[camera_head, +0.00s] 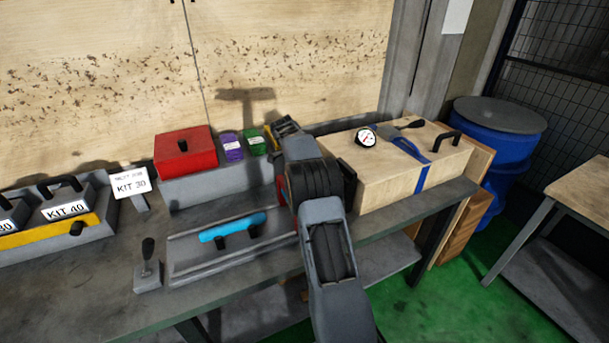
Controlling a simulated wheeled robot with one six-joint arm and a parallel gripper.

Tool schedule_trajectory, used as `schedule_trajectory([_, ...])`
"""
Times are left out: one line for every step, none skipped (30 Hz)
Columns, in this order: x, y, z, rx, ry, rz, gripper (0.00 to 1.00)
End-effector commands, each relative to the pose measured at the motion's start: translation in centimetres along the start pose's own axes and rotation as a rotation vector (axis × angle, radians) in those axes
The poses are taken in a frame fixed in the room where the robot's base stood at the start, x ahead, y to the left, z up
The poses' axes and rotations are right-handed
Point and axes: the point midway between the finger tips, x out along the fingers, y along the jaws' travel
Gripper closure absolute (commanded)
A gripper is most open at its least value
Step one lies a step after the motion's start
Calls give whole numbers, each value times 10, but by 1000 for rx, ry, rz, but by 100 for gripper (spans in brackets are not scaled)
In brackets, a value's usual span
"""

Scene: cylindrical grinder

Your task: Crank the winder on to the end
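A pale wooden box (388,184) sits at the right end of the bench, with a blue strap (423,178) running over its top and down its front. On the lid, a small lever with a dark knob (413,124) sits by the strap; it looks like the winder's crank. A round white dial gauge (366,138) with a red needle is left of it. My gripper (284,127) is left of the box, near the wall, apart from the crank. It is seen from behind and partly hidden by my arm, so its opening and any contents are unclear.
A red box (185,151), a purple container (231,146) and a green one (255,142) stand on a grey block left of my gripper. A blue handled bar (232,227) lies in a tray below. A black handle (447,139) rises at the box's right end.

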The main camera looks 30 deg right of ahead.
Motion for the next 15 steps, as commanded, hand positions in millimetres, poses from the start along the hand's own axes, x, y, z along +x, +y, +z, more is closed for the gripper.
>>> schedule_trajectory([-1,0,0,5,-2,1,97])
schedule_trajectory([-1,0,0,7,-2,2,97])
schedule_trajectory([0,0,0,8,-2,2,97])
schedule_trajectory([0,0,0,9,-2,3,97])
schedule_trajectory([0,0,0,10,-2,3,97])
schedule_trajectory([0,0,0,10,-2,3,97])
schedule_trajectory([0,0,0,10,-2,3,97])
schedule_trajectory([0,0,0,10,-2,3,97])
schedule_trajectory([0,0,0,10,-2,3,97])
schedule_trajectory([0,0,0,10,-2,3,97])
schedule_trajectory([0,0,0,10,-2,3,97])
schedule_trajectory([0,0,0,10,-2,3,97])
schedule_trajectory([0,0,0,10,-2,3,97])
schedule_trajectory([0,0,0,9,-2,3,97])
schedule_trajectory([0,0,0,9,-2,3,70])
